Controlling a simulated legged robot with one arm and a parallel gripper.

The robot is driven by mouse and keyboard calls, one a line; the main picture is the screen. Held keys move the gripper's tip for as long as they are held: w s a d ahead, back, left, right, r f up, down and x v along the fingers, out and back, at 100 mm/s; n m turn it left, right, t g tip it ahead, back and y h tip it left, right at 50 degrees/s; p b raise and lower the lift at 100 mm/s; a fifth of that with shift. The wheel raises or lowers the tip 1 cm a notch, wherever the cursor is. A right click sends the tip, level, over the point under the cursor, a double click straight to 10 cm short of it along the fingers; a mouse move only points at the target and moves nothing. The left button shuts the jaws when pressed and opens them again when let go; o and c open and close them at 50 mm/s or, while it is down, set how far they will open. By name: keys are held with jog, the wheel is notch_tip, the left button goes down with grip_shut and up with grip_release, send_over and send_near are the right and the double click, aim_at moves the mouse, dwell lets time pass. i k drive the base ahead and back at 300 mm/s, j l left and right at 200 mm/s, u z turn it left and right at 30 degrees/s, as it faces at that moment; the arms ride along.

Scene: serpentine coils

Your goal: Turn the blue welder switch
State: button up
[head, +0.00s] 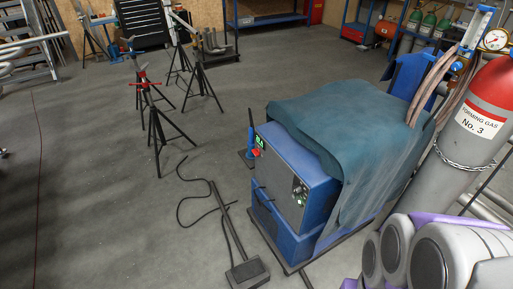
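The blue welder (275,172) stands on a low dark base at the middle right, partly draped with a teal cloth (345,125). Its front face is turned toward the lower left. The switch is too small to make out for certain. A small red part (256,152) shows near the face's upper left edge.
A grey gas cylinder (470,140) with a red top stands chained right of the welder. A foot pedal (247,273), a bar and a black cable (185,205) lie on the floor before it. Tripod stands (155,120) are at the upper left. The left floor is mostly clear.

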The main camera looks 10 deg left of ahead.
aim_at(256, 152)
jog(key=k+z, duration=0.25)
jog(key=z, duration=0.15)
jog(key=k+l+z, duration=0.1)
jog(key=k+z, duration=0.15)
jog(key=z, duration=0.15)
jog(key=j+z, duration=0.5)
jog(key=j, duration=2.45)
jog(key=k+j, duration=0.1)
jog(key=j, duration=1.1)
